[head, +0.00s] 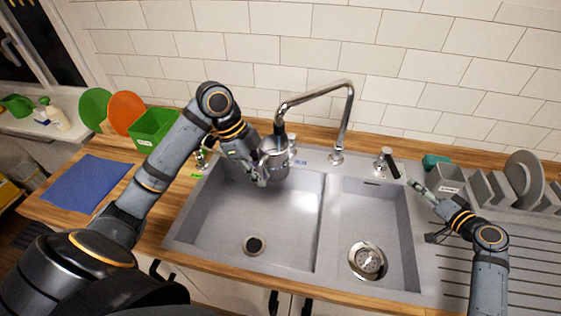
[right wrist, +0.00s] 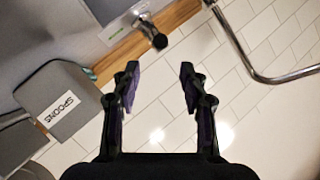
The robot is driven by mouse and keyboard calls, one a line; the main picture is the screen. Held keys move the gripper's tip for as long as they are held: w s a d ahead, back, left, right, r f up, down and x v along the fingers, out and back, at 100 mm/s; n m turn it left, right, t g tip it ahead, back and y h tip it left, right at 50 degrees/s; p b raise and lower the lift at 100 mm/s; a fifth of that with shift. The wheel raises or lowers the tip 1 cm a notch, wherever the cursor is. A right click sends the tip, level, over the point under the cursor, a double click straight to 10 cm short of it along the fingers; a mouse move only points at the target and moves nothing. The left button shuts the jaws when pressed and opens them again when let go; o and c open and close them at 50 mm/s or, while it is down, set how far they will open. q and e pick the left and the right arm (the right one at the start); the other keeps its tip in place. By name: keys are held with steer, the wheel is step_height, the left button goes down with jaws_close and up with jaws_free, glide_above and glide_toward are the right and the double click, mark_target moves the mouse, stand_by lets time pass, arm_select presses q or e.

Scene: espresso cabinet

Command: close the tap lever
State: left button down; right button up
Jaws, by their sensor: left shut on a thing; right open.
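The tap lever (head: 385,160) is a short chrome post with a dark handle. It stands on the sink's back ledge, right of the chrome spout (head: 347,115). In the right wrist view the lever (right wrist: 150,32) shows its dark tip beyond the fingertips. My right gripper (head: 412,186) is open and empty, just right of and in front of the lever, apart from it; its spread fingers show in the right wrist view (right wrist: 158,78). My left gripper (head: 260,176) is shut on a metal jug (head: 273,162) under the spout's end. I cannot tell whether water runs.
The double sink (head: 225,215) lies below both arms. A dish rack (head: 480,187) with a plate, and a holder labelled SPOONS (right wrist: 62,108), stand to the right. A green bin (head: 150,135) and a blue cloth (head: 88,183) are at left. The tiled wall closes the back.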

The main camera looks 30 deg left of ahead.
mark_target(395, 169)
stand_by(0.4)
steer(key=x, duration=1.2)
steer(key=shift+r, duration=0.1)
steer(key=shift+c, duration=0.4)
jaws_close()
